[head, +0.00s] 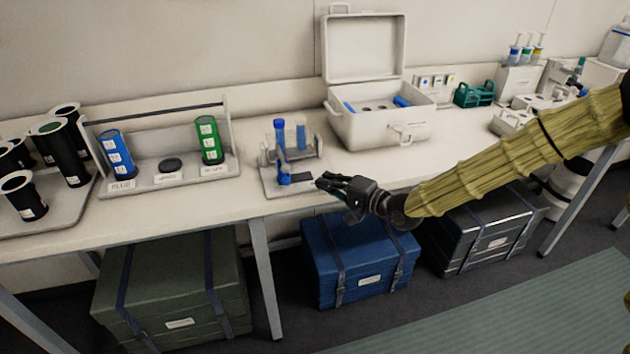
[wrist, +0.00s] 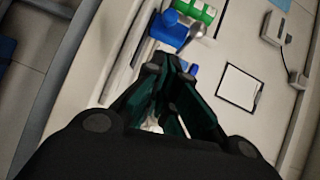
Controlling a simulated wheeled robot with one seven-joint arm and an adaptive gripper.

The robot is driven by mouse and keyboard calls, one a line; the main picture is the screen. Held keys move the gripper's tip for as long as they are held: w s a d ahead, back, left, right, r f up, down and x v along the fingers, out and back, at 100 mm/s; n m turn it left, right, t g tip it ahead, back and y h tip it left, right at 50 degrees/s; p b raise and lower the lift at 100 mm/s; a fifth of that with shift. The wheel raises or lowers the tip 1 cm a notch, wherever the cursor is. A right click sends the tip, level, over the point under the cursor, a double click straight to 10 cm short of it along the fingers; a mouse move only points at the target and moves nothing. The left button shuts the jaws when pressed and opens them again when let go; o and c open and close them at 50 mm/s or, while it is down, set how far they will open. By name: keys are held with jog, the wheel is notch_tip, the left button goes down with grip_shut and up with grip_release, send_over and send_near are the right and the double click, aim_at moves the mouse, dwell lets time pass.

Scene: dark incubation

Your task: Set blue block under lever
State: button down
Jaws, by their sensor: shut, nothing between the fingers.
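A small grey stand (head: 270,187) on the bench holds upright blue-capped tubes (head: 280,135). A small blue block (head: 284,179) stands at its front, with a blue upright piece just above it. I cannot clearly make out which part is the lever. My gripper (head: 322,181) is just right of the block, near the bench's front edge, shut and empty. In the wrist view my gripper (wrist: 168,68) has its dark green fingers together. A blue piece (wrist: 170,30) and a smaller blue piece (wrist: 193,70) show beyond the fingertips, apart from any grip.
An open white case (head: 375,130) with blue items stands behind and right. A rack with a blue cylinder (head: 117,155) and a green cylinder (head: 208,141) is at left, beside black cylinders (head: 68,160). Chests (head: 360,262) stand under the bench.

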jog(key=b+v, duration=0.1)
jog(key=v, duration=0.5)
jog(key=shift+d, duration=0.1)
jog(key=shift+s, duration=0.1)
